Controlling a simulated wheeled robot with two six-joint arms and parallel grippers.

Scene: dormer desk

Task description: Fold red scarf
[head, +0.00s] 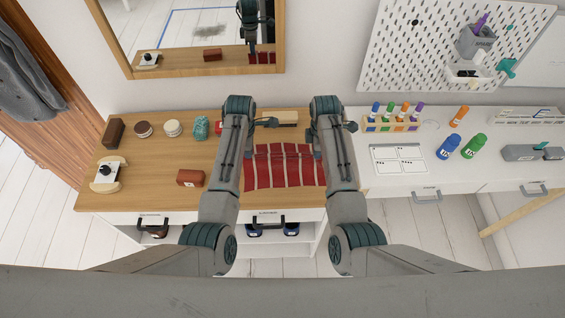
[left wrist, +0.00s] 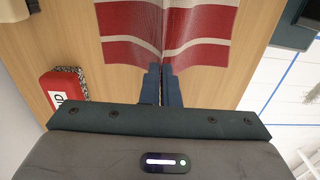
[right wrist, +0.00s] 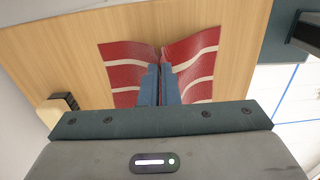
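The red scarf (head: 285,170) with pale stripes lies on the wooden desk between my two arms, its stripes running front to back. My left gripper (left wrist: 161,72) has its fingers close together on the scarf's edge in the left wrist view, with the cloth (left wrist: 195,52) drawn into a crease between them. My right gripper (right wrist: 161,72) is likewise closed on an edge in the right wrist view, and the cloth (right wrist: 195,55) rises on both sides of its fingers. In the head view my forearms hide most of both grippers and the scarf's side edges.
A red labelled case (left wrist: 65,88) lies near my left gripper. A pale wooden item (head: 287,117) lies behind the scarf. A white desk (head: 385,180) adjoins right.

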